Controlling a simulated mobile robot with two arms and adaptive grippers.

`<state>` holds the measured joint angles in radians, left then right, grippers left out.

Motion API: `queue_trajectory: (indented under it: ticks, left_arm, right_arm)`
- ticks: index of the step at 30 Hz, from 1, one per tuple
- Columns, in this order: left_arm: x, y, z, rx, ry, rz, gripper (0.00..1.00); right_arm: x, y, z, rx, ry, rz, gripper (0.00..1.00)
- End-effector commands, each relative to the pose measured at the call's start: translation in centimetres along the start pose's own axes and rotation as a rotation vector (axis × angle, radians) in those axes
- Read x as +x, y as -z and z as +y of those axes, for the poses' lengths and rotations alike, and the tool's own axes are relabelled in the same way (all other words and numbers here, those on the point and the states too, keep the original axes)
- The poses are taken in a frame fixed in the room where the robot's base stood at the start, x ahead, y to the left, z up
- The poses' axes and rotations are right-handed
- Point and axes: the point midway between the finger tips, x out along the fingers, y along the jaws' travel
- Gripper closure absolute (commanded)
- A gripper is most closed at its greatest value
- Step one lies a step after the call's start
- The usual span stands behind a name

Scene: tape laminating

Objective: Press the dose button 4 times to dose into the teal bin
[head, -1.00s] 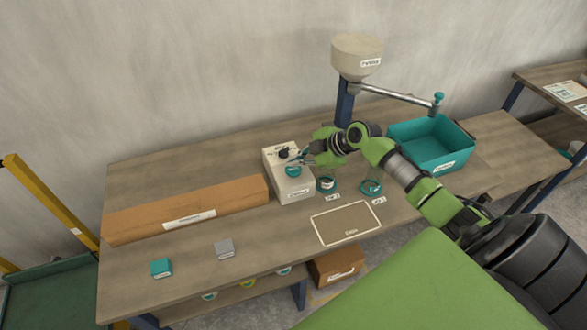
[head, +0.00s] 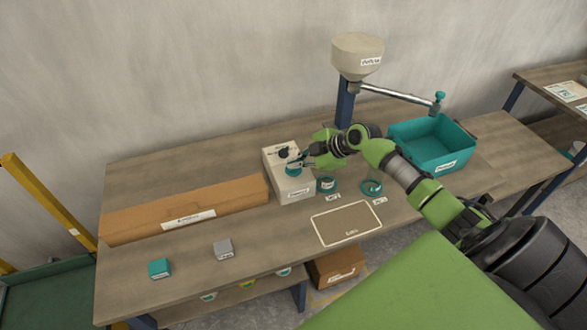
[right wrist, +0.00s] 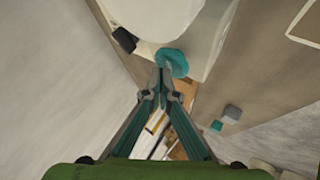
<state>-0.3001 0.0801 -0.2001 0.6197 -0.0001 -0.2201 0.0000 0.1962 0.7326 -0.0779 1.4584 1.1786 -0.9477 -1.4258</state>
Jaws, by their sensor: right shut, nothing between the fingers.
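The teal dose button (head: 293,169) sits on the white dosing box (head: 293,194), which also has a black knob (head: 284,152). My right gripper (head: 304,162) is shut and empty, with its fingertips close beside the button. In the right wrist view the shut fingertips (right wrist: 162,72) appear right at the edge of the teal button (right wrist: 174,62); I cannot tell whether they touch it. The teal bin (head: 457,161) stands at the right of the bench under the outlet of the hopper (head: 357,58). Its inside looks empty. My left gripper is not in view.
Two tape rolls (head: 327,184) (head: 371,187) lie right of the box. A long cardboard carton (head: 230,194) lies to its left. A teal block (head: 159,268) and a grey block (head: 224,249) lie near the front edge. An outlined pad (head: 346,224) is bare.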

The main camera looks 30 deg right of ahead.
Motion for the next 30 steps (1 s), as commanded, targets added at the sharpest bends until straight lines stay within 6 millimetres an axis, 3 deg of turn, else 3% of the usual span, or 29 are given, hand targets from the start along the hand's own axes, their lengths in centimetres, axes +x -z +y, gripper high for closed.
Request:
queue_trajectory:
  ticks: [30]
  left_arm:
    - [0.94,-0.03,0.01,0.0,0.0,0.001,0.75]
  right_arm:
    - [0.67,-0.52,-0.55,0.0,0.002,-0.001,1.0]
